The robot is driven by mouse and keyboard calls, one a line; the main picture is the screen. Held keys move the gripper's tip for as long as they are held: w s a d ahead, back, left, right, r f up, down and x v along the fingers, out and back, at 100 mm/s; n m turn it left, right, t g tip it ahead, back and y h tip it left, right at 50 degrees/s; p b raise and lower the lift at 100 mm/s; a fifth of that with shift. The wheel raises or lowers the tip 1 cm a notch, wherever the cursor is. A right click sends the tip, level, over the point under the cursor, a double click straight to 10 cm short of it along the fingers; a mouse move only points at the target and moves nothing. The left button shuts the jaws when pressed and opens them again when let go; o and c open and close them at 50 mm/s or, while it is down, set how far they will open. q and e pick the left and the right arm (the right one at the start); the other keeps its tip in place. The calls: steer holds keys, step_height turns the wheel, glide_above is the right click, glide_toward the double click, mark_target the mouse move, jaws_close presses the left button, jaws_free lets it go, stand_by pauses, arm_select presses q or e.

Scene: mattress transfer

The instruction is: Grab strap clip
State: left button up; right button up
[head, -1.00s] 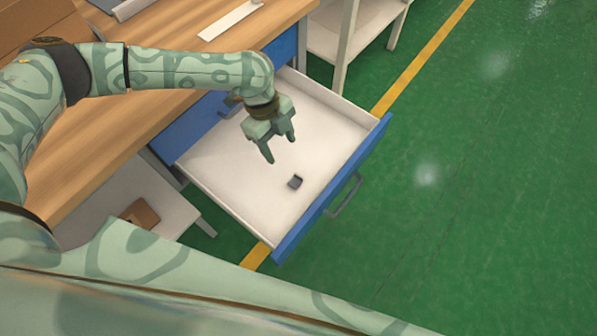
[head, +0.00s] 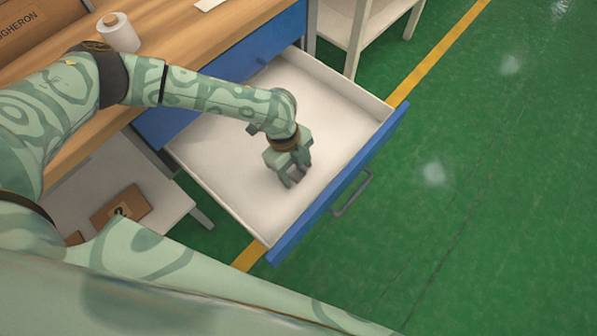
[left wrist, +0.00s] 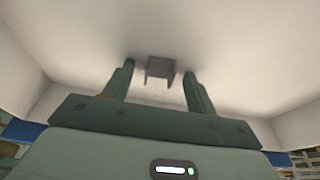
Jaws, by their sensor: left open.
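The strap clip (left wrist: 160,68) is a small dark grey piece on the white floor of the open drawer (head: 225,165). In the left wrist view it lies between and just beyond my two fingertips, with a gap to each side. My left gripper (head: 298,178) is open and low inside the drawer; it also shows in the left wrist view (left wrist: 160,70). In the head view the clip (head: 296,172) is largely hidden by the fingers. My right gripper is out of view.
The drawer's blue front (head: 340,185) with a grey handle (head: 353,193) and its white side walls surround the gripper. A wooden worktop (head: 180,45) with a white roll (head: 118,32) is at upper left. Green floor lies to the right.

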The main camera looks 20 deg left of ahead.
arm_select(q)
steer(key=shift+r, duration=0.1)
steer(key=c, duration=1.1)
steer(key=shift+o, duration=0.2)
